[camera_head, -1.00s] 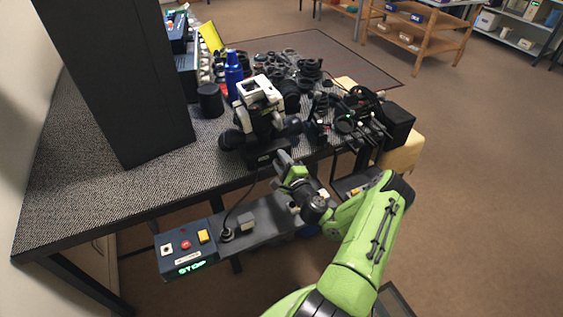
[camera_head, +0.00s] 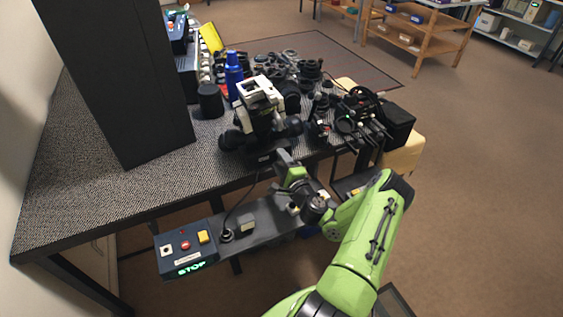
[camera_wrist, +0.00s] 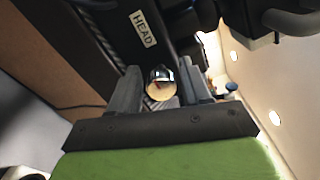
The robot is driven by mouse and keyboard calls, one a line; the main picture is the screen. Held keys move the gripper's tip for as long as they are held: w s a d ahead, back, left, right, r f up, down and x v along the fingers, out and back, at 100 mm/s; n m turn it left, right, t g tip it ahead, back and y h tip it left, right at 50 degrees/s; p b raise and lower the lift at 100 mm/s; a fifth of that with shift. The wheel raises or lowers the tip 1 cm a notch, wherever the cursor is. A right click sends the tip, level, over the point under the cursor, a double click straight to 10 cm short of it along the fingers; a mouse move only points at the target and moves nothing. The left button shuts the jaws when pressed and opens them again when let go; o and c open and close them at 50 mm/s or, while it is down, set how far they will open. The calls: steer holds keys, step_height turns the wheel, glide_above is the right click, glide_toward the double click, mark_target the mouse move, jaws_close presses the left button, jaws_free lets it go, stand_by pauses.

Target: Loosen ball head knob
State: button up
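The ball head assembly (camera_head: 262,157), a dark base with a white label, stands at the table's front edge under a white frame (camera_head: 259,92). A small round knob (camera_wrist: 159,91) with a cream face, a red line and a dark and silver collar shows between my fingers. My gripper (camera_wrist: 160,70) has one finger on each side of it, with narrow gaps visible, so it looks open around the knob. In the head view my gripper (camera_head: 284,158) is at the front of the assembly; the knob is hidden there.
A blue bottle (camera_head: 233,73) and a black cylinder (camera_head: 210,101) stand behind to the left. A tall dark panel (camera_head: 125,80) rises at left. Lenses, cables and tools crowd the right.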

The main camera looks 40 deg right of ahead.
steer(key=shift+o, duration=0.6)
steer(key=shift+s, duration=0.1)
steer(key=p+v, duration=0.3)
steer(key=v, duration=1.2)
steer(key=shift+s, duration=0.25)
steer(key=shift+a+r, duration=0.15)
steer(key=shift+a, duration=0.05)
